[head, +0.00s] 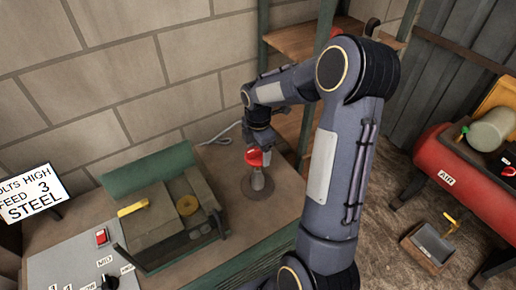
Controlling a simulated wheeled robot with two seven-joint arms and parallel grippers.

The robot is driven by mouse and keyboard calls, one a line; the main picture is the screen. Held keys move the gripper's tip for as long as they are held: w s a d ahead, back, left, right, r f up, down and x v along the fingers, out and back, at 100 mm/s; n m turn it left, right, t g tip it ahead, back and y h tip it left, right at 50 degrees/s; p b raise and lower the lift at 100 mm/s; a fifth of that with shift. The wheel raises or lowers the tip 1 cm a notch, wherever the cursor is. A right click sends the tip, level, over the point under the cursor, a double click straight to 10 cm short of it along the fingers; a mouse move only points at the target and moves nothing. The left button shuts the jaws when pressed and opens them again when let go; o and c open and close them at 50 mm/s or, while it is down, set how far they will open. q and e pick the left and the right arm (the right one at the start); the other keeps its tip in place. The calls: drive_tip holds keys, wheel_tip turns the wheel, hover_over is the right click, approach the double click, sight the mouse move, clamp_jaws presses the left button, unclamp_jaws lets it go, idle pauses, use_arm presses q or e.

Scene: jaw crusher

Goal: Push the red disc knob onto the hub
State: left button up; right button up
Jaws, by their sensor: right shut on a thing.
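The red disc knob (255,157) is in the jaws of my right gripper (259,146), at the middle of the head view. My right arm comes down over it from the right. Directly below the knob stands a small grey post, the hub (258,181), on a dark round base on the bench. The knob is close above the top of the hub; I cannot tell whether they touch. My left gripper does not show.
A jaw crusher (160,215) with a yellow handle stands left of the hub. A grey control panel (70,270) and a sign (32,197) are at far left. A red air tank (455,175) stands on the right. A wooden shelf (300,42) is behind my arm.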

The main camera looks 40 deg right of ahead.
sight(258, 162)
drive_tip(key=shift+f+b, duration=1.65)
drive_tip(key=shift+f, duration=0.85)
drive_tip(key=shift+f+b, duration=0.35)
drive_tip(key=shift+f, duration=0.2)
drive_tip(key=o, duration=1.1)
wheel_tip(258, 162, up, 7)
drive_tip(key=shift+f, duration=0.1)
drive_tip(key=shift+r, duration=0.5)
